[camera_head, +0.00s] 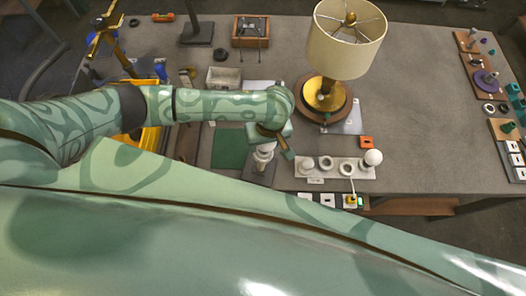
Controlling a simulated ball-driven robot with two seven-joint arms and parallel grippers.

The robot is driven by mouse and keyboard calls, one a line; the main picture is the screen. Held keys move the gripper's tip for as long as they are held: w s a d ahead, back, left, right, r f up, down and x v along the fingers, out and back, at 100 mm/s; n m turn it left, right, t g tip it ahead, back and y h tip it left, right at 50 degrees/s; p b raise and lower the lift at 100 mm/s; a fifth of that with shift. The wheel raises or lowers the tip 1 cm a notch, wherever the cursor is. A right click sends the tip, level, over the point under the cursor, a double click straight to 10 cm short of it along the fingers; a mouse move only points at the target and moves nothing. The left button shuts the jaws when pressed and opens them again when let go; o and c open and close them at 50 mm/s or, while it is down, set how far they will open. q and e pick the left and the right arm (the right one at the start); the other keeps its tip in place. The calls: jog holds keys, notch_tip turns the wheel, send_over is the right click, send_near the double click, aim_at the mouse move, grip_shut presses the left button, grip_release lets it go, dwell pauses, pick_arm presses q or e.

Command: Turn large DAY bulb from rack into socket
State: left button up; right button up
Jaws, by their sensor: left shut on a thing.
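My left gripper (273,138) hangs over the front middle of the table, shut on a white bulb (265,148) that the hand partly covers. A pale grey upright socket (261,163) stands directly below the bulb. Whether the bulb touches the socket or sits in it I cannot tell. The white rack (335,174) stands to the right, with a round white bulb (373,157) at its right end, a duller round bulb (306,164) at its left end and ring-shaped seats between. Its labels are too small to read. My right gripper is not in view.
A brass table lamp with a cream shade (342,50) stands behind the rack. Small parts line the right edge. The grey table (430,130) is clear at centre right.

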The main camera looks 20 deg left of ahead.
pick_arm(q)
jog(key=shift+f, duration=0.3)
dwell(0.5)
jog(key=shift+s+f+p, duration=0.15)
jog(key=shift+f+p, duration=0.15)
jog(key=shift+p, duration=0.85)
dwell(1.6)
jog(key=m+p, duration=0.1)
jog(key=m, duration=0.1)
jog(key=shift+a+r+m, duration=0.1)
jog(key=shift+m, duration=0.2)
jog(key=m+p, duration=0.1)
jog(key=m, duration=0.2)
jog(key=shift+p, duration=0.35)
jog(key=shift+m, duration=0.6)
